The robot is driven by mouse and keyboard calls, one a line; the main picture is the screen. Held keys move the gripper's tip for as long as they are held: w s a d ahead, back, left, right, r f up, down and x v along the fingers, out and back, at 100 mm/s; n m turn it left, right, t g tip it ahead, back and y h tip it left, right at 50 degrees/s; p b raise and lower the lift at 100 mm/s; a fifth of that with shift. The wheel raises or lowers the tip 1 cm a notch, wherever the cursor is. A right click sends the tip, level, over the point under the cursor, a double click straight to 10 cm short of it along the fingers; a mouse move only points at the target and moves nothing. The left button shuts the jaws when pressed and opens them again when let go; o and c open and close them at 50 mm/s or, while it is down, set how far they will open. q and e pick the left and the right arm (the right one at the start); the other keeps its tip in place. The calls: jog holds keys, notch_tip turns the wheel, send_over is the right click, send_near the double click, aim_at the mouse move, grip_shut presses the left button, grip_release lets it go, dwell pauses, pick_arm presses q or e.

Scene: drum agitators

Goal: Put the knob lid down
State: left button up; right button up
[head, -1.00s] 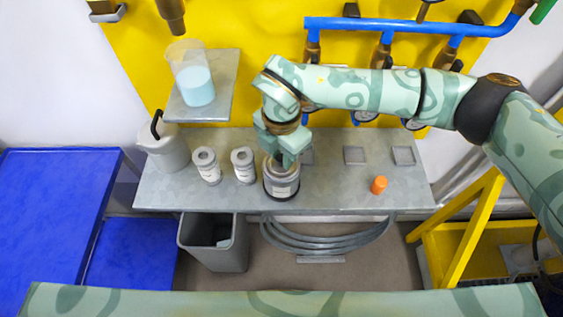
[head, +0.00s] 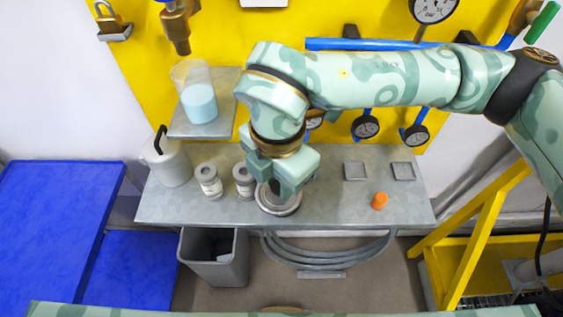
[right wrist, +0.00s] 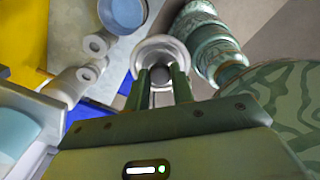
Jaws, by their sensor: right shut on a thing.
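My right gripper (head: 284,192) is shut on the knob of a round grey lid (head: 267,206). In the right wrist view the lid (right wrist: 160,46) is a pale ringed disc, with its dark knob between the fingers of the gripper (right wrist: 161,80). The lid is held in the air above the front of the grey bench (head: 345,205). My left gripper is not in view.
Two small cans (head: 209,181) (head: 243,181) and a white jug (head: 170,163) stand left on the bench. An orange piece (head: 379,200) and two square plates (head: 355,170) (head: 403,171) lie right. A beaker (head: 198,101) stands on a raised shelf. A grey bin (head: 213,258) is below.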

aim_at(283, 209)
jog(key=s+n, duration=0.1)
jog(key=n, duration=0.5)
jog(key=s+r+n, duration=0.1)
jog(key=n, duration=0.5)
jog(key=s+r+n, duration=0.1)
jog(key=s+n, duration=0.1)
jog(key=n, duration=0.4)
jog(key=shift+a+r, duration=0.1)
jog(key=shift+r, duration=0.05)
jog(key=n, duration=0.3)
jog(key=d+n, duration=0.1)
jog(key=n, duration=0.1)
jog(key=shift+w+r, duration=0.1)
jog(key=shift+w, duration=0.3)
jog(key=w+d+n+p, duration=0.2)
jog(key=w+d+n, duration=0.1)
jog(key=d+n, duration=0.7)
jog(key=w+d+r+n+p, duration=0.1)
jog(key=w+d+n+p, duration=0.2)
jog(key=d+n, duration=0.7)
jog(key=shift+w+d+r+n, duration=0.2)
jog(key=shift+d+n, duration=0.05)
jog(key=shift+n, duration=0.75)
